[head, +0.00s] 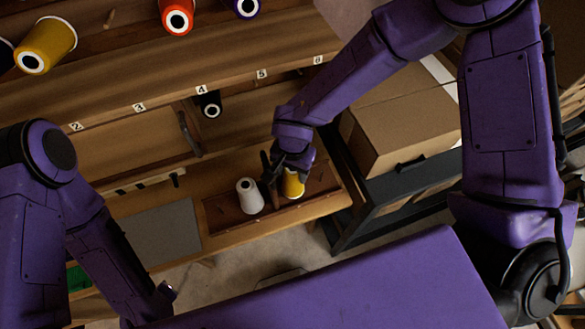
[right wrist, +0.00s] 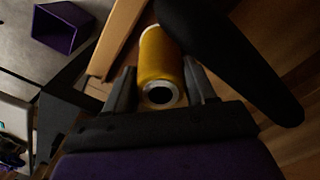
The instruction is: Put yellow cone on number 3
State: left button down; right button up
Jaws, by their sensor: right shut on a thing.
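My right gripper (head: 285,170) is shut on a yellow cone (head: 292,186) over the brown tray (head: 228,223) on the lower bench. In the right wrist view the yellow cone (right wrist: 161,58) sits between the two fingers, its dark-holed end toward the camera. Whether it still touches the tray is unclear. The number 3 label (head: 139,107) is on the shelf edge, up and left of my right gripper, between labels 2 and 4. No cone stands right at that label. My left arm comes in at the left; its gripper is hidden behind my body.
A white cone (head: 249,196) stands close left of my right gripper. A black cone (head: 210,103) is below label 4. Another yellow cone (head: 46,46) and a red cone (head: 177,16) are on the upper rack. A cardboard box (head: 405,120) stands right of the bench.

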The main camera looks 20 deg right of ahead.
jog(key=shift+f, duration=0.15)
jog(key=shift+f, duration=0.15)
jog(key=o, duration=1.1)
jog(key=shift+c, duration=0.2)
notch_tip(320, 180, up, 11)
jog(key=shift+f+b, duration=0.2)
jog(key=shift+b, duration=0.15)
